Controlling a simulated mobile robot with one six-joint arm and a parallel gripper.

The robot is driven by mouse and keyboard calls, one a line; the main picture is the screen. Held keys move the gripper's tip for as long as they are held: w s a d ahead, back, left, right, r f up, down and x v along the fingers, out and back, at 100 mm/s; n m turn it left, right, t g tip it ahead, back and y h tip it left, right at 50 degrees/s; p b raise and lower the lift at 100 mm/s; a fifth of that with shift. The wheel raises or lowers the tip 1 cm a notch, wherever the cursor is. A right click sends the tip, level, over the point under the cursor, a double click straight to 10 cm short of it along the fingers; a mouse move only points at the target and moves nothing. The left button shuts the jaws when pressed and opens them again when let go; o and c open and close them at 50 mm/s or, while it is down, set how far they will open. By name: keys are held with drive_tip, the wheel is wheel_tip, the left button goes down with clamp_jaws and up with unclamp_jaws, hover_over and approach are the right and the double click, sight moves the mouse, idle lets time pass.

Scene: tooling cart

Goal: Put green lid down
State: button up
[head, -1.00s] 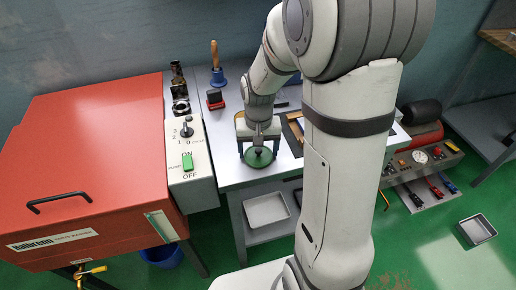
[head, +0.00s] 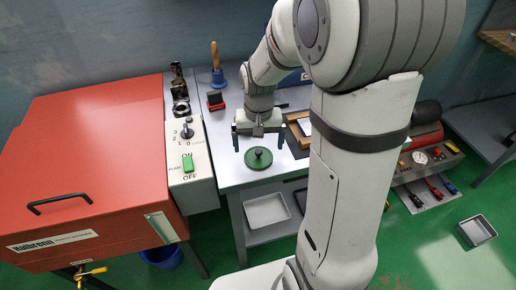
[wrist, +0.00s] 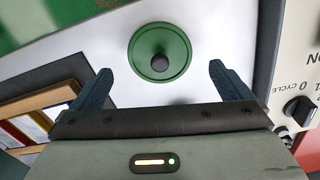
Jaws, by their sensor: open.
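The green lid (head: 258,158) is round with a dark knob on top. It lies flat on the pale cart top, close to the front edge. In the wrist view the green lid (wrist: 160,52) is just beyond the fingertips, with nothing between the fingers. In the wrist view my gripper (wrist: 160,75) shows both dark fingers spread wide.
A red machine (head: 95,170) with a control panel (head: 188,160) stands left of the cart top. A wooden-framed tray (head: 298,128) lies right of my gripper.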

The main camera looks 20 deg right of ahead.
sight(259, 151)
wheel_tip(259, 151, up, 9)
drive_tip(key=s+n+t, duration=0.2)
drive_tip(key=s, duration=1.2)
drive_tip(key=shift+r+t, duration=0.3)
drive_tip(key=shift+r, duration=0.15)
